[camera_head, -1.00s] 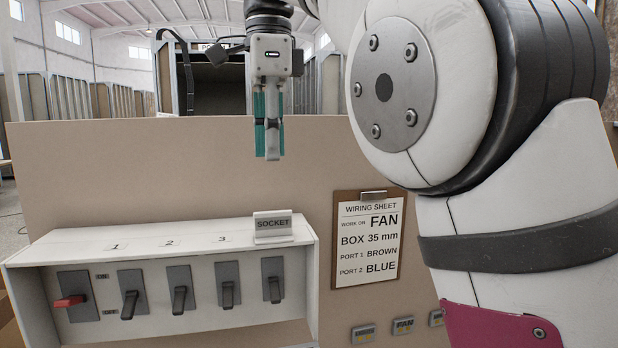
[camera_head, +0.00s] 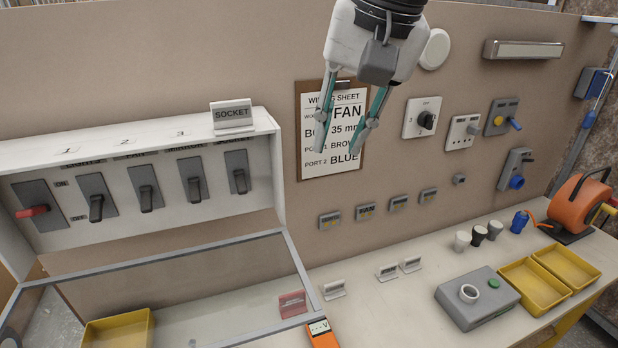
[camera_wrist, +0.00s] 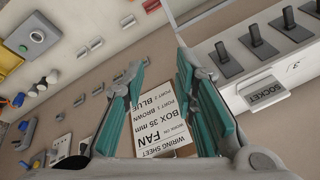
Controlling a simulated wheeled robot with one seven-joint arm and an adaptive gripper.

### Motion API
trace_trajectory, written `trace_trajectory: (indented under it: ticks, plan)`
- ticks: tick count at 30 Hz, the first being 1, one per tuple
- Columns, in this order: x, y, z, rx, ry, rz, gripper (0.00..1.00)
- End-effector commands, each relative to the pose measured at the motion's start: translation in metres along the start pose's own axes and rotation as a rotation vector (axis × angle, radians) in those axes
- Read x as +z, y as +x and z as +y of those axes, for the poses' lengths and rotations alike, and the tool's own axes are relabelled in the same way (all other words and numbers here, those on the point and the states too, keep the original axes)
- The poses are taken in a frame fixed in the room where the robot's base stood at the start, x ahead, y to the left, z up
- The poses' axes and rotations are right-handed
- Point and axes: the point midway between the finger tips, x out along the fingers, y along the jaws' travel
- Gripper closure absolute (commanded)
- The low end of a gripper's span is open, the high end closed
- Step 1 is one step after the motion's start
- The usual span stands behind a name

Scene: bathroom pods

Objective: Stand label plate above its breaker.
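The breaker box (camera_head: 70,140) stands at the left with a row of breakers; spots 1, 2 and 3 are marked on its top. A white SOCKET label plate (camera_head: 232,115) stands on the top's right end, above the rightmost breaker (camera_head: 238,173); it also shows in the wrist view (camera_wrist: 267,92). More plates stand on the bench: a white one (camera_head: 334,289), two side by side (camera_head: 387,272) (camera_head: 410,264), and a reddish one (camera_head: 292,304) seen through the clear lid. Most of their text is unreadable. My gripper (camera_head: 344,149) is open and empty, before the wiring sheet.
A clear framed lid (camera_head: 290,250) slants over the bench below the breaker box. An orange-and-white meter (camera_head: 321,334) is near its corner. A grey button box (camera_head: 476,298), yellow trays (camera_head: 533,286) and an orange reel (camera_head: 580,204) are at right.

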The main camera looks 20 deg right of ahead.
Motion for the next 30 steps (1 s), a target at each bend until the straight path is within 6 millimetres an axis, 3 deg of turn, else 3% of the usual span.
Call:
trace_trajectory:
  ticks: [3, 10, 15, 30]
  plan:
    - [0.035, 0.026, 0.031, 0.000, -0.191, 0.067, 0.74]
    - [0.076, 0.067, 0.066, 0.033, -0.454, 0.154, 0.74]
    - [0.084, 0.076, 0.073, 0.045, -0.511, 0.170, 0.74]
    - [0.083, 0.077, 0.072, 0.044, -0.511, 0.169, 0.74]
